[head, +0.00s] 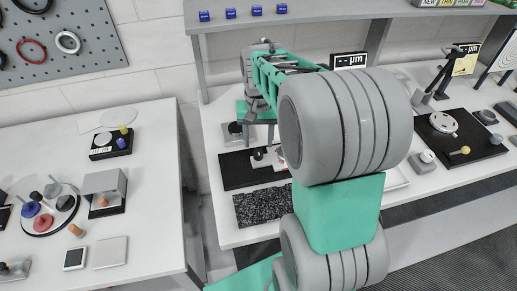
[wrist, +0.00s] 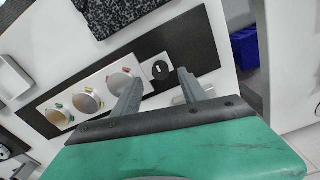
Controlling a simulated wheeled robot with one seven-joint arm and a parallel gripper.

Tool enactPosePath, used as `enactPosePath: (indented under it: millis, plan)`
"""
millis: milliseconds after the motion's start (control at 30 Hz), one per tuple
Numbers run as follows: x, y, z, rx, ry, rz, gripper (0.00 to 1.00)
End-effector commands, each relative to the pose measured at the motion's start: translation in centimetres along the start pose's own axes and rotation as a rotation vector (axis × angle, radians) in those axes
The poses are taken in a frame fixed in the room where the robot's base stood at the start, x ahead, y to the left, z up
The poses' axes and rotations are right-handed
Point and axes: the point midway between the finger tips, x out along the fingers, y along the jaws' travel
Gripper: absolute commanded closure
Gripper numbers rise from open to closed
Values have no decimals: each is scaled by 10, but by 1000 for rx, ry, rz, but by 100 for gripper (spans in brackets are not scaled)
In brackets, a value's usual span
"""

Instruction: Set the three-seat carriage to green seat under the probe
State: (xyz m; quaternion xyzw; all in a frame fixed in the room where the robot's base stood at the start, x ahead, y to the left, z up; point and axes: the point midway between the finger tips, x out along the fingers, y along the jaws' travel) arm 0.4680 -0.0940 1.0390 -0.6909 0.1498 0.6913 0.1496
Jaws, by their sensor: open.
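The white three-seat carriage (wrist: 102,79) lies on a long black base plate (wrist: 197,45) in the wrist view. Its three round seats have small red, green and yellow marks beside them; which seat is the green one I cannot tell. A black round knob (wrist: 163,71) with a white mark sits at the carriage's right end. My gripper (wrist: 160,76) is open, its fingers on either side of the knob in the picture; their height above it is unclear. In the head view my gripper (head: 259,128) hangs above the black plate (head: 234,172), and my arm hides much of the fixture. I cannot make out the probe.
A dark speckled slab (head: 262,206) lies in front of the plate; it also shows in the wrist view (wrist: 115,12). A shelf with blue blocks (head: 256,10) is above. A black board (head: 462,137) lies farther right. A separate table (head: 150,190) stands left.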

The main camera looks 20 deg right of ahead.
Motion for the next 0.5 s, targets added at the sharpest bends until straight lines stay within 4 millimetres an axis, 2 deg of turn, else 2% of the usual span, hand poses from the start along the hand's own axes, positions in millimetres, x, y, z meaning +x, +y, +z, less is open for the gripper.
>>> enactPosePath:
  millis: [100,233,500]
  plan:
    - [23,0,1,-1,-4,1,50]
    - [41,0,0,-2,-1,0,50]
    - [49,0,0,-2,1,0,50]
